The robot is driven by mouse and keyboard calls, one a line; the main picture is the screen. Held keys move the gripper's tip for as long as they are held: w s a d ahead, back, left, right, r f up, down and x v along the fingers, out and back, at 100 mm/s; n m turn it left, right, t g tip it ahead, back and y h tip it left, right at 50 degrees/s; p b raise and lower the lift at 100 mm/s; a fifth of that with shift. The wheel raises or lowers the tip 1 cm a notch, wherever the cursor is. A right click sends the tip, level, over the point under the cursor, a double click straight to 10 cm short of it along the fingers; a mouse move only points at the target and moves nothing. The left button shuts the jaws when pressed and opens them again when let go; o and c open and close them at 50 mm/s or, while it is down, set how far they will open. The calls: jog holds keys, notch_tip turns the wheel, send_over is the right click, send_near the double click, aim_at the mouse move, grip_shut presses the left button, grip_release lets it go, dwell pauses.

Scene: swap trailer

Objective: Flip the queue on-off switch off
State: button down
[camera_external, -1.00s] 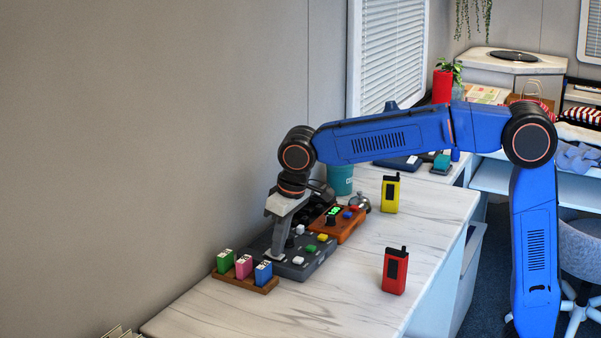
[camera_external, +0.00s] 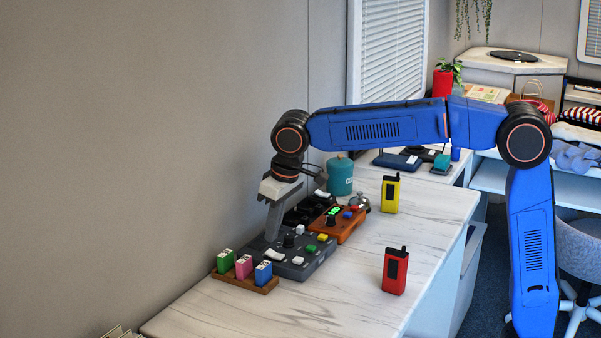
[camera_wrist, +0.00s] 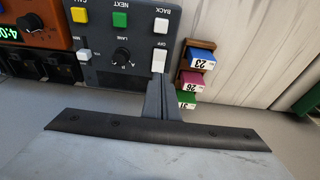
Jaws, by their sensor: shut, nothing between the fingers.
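The grey queue console (camera_external: 300,268) lies on the marble-look counter, and its panel fills the upper left of the wrist view (camera_wrist: 100,72). The white on-off switch (camera_wrist: 159,58) has an OFF label by its end. It also shows in the external view (camera_external: 274,255) at the console's near left. My gripper (camera_wrist: 160,82) is shut and empty, its tips right beside the switch's end in the wrist view. In the external view my gripper (camera_external: 272,240) points down just on the wall side of the switch. I cannot tell whether the tips touch it, nor its setting.
The console also bears a black knob (camera_wrist: 122,57) and yellow, green and white buttons. An orange box with a green display (camera_external: 345,232) stands behind it. A rack (camera_external: 245,282) with several coloured number blocks sits in front. Red (camera_external: 395,271) and yellow (camera_external: 390,194) handsets stand to the right.

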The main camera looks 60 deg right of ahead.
jog(key=s+v, duration=0.1)
jog(key=v, duration=0.9)
jog(key=shift+s, duration=0.4)
jog(key=shift+r, duration=0.1)
jog(key=shift+t, duration=0.8)
jog(key=s+d+f, duration=0.4)
jog(key=s, duration=0.5)
jog(key=s+d+f, duration=0.4)
jog(key=s+d, duration=0.1)
jog(key=s, duration=0.4)
jog(key=s+d+f, duration=0.4)
jog(key=s+d, duration=0.1)
jog(key=s, duration=0.5)
jog(key=shift+s, duration=0.15)
jog(key=s+d+f, duration=0.2)
jog(key=s+f, duration=0.7)
jog(key=s, duration=0.1)
jog(key=shift+f+t, duration=0.3)
jog(key=shift+f, duration=0.05)
